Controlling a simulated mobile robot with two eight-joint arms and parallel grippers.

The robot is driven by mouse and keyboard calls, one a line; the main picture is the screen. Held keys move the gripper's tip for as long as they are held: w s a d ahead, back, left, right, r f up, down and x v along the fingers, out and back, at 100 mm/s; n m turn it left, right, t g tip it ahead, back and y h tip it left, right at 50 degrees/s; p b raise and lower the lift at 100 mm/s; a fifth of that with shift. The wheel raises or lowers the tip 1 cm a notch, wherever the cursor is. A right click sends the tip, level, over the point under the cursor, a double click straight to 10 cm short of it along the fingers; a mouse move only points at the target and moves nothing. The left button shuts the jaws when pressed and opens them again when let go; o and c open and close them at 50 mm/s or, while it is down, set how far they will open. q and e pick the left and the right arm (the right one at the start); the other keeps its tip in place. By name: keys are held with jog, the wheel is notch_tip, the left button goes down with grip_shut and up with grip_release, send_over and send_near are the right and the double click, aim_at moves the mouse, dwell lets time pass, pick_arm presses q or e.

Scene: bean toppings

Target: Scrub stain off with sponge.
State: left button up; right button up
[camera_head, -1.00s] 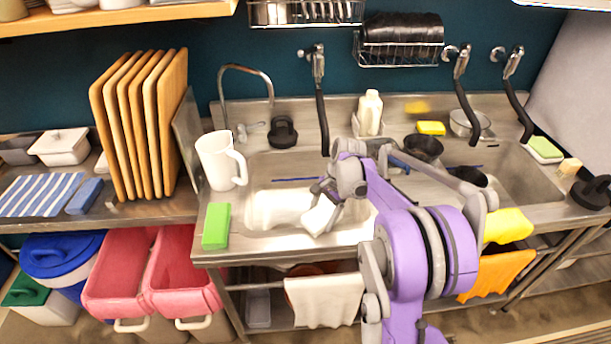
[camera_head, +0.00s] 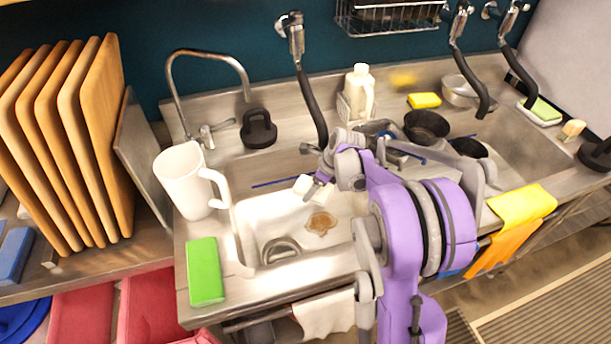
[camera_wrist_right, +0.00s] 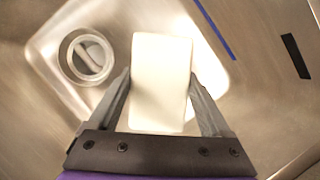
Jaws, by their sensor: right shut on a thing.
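A brown stain (camera_head: 321,223) lies on the pale, shiny bottom of the left sink basin (camera_head: 250,208). My right gripper (camera_head: 322,189) is shut on a white sponge (camera_head: 313,188) and holds it over the basin, just above and left of the stain in the head view. In the right wrist view the sponge (camera_wrist_right: 161,82) sits between the two fingers (camera_wrist_right: 160,105), and the stain cannot be seen there. I cannot tell the exact height of the sponge over the basin. My left gripper is not in view.
A round drain (camera_head: 281,250) is in the basin. A white pitcher (camera_head: 186,180) and a green sponge (camera_head: 206,272) stand on the left rim. A faucet (camera_head: 208,85) and a white bottle (camera_head: 359,92) are behind. Dark bowls (camera_head: 426,126) are at the right.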

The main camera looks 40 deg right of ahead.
jog(key=shift+w+d+m, duration=0.15)
jog(key=shift+d+m, duration=0.05)
jog(key=shift+m, duration=0.1)
jog(key=shift+w+f, duration=0.2)
jog(key=shift+f, duration=0.1)
pick_arm(q)
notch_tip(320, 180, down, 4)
jog(key=b, duration=0.3)
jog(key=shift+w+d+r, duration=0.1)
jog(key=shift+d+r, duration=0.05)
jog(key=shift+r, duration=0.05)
pick_arm(e)
notch_tip(320, 180, down, 5)
jog(key=shift+r, duration=0.1)
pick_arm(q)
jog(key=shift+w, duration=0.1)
pick_arm(e)
jog(key=shift+w+d, duration=0.1)
